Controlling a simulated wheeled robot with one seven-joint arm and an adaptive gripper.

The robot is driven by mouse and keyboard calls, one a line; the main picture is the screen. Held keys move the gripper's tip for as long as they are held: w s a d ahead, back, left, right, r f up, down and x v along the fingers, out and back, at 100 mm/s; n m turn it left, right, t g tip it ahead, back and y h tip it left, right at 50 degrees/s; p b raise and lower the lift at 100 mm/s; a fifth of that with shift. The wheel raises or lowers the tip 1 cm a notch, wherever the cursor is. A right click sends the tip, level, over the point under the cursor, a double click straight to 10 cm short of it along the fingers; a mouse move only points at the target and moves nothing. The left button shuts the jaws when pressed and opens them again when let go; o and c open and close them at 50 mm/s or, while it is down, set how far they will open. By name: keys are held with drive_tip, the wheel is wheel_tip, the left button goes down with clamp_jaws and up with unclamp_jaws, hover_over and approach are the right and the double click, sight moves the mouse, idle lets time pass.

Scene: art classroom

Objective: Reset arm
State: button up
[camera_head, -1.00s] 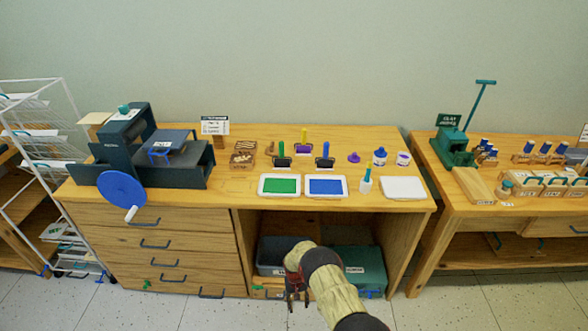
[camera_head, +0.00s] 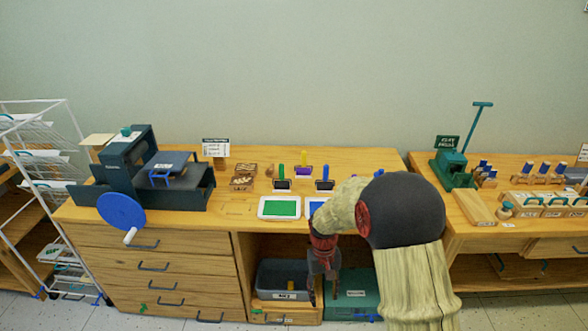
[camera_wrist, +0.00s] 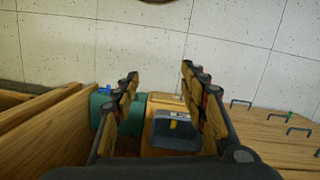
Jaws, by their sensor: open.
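My gripper (camera_head: 323,290) hangs fingers down in front of the open shelf of the wooden workbench (camera_head: 240,213) in the head view. In the wrist view my gripper (camera_wrist: 160,95) has its two fingers spread wide apart with nothing between them touching. Beyond the fingers lie a grey bin (camera_wrist: 174,137) and a teal case (camera_wrist: 103,103). My raised arm covers part of the blue ink tray (camera_head: 312,205) and the right part of the bench top.
A press with a blue wheel (camera_head: 121,211) stands on the bench's left. A green ink tray (camera_head: 279,208) lies at the middle front. The grey bin (camera_head: 283,279) and teal case (camera_head: 352,289) fill the lower shelf. A second bench (camera_head: 480,237) stands right, a white rack (camera_head: 50,190) left.

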drive_tip(key=s+d+r+t, duration=0.2)
drive_tip(key=s+d+r, duration=0.1)
drive_tip(key=s+r, duration=0.5)
drive_tip(key=s+d+r+m+t, duration=0.1)
drive_tip(key=s+d+r+t, duration=0.2)
drive_tip(key=s+r, duration=0.6)
drive_tip(key=s+d+r+t, duration=0.2)
drive_tip(key=s+r, duration=0.6)
drive_tip(key=r, duration=0.7)
drive_tip(key=shift+s+d+m+t+y+p, duration=0.3)
drive_tip(key=shift+s+d+m+t+p, duration=0.15)
drive_tip(key=shift+d, duration=0.35)
